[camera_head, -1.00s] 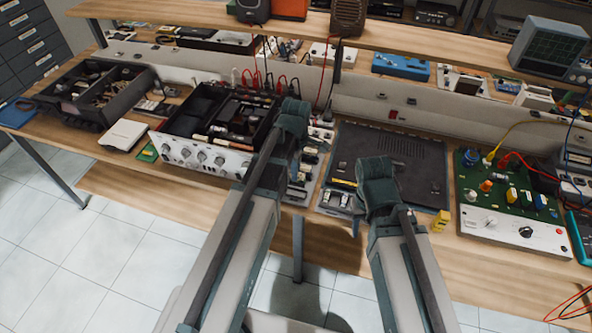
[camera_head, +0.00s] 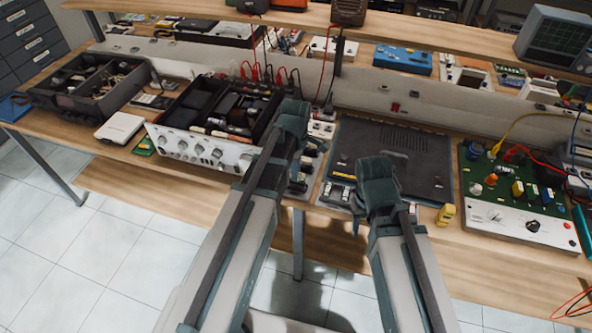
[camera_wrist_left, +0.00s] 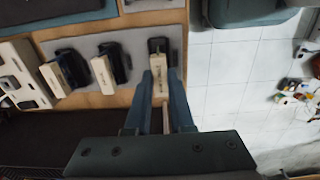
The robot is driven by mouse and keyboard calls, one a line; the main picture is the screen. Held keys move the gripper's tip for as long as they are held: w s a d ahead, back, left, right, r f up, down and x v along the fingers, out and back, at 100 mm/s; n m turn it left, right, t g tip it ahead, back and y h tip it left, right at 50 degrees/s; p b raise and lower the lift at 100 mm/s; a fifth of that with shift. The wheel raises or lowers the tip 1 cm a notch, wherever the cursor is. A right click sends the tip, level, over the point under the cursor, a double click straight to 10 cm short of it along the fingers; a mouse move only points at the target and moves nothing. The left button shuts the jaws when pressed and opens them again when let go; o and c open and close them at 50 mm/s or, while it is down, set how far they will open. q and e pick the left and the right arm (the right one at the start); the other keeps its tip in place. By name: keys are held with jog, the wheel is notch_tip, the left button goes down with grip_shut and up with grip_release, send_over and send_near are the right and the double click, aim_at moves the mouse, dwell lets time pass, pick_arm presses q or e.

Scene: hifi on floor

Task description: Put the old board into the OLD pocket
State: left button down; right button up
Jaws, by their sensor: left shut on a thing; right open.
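My left gripper (camera_head: 292,118) is over the bench by the narrow grey strip (camera_head: 303,185). In the left wrist view its fingers (camera_wrist_left: 160,95) are shut on a small cream piece (camera_wrist_left: 160,82) with dark lettering too small to read. Its black end (camera_wrist_left: 158,46) overlaps the grey strip (camera_wrist_left: 88,42); I cannot tell whether they touch. Two similar black pieces with cream labels (camera_wrist_left: 104,74) stand on that strip. I cannot tell which piece is the old board, nor make out an OLD pocket. My right gripper (camera_head: 376,185) is open and appears empty in front of the flat dark case.
An open amplifier-like unit (camera_head: 202,148) is left of my left gripper. A flat dark case (camera_head: 425,165) is behind my right gripper. A green circuit panel (camera_head: 480,180) with cables stands right, beside a small yellow block (camera_head: 446,214). A shelf (camera_head: 200,15) crosses above.

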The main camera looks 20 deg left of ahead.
pick_arm(q)
jog(key=shift+f+b, duration=0.85)
dwell(1.1)
jog(key=c, duration=0.7)
grip_release()
jog(key=shift+r, duration=0.15)
notch_tip(320, 180, up, 14)
jog(key=p, duration=1.4)
jog(key=shift+f, duration=0.2)
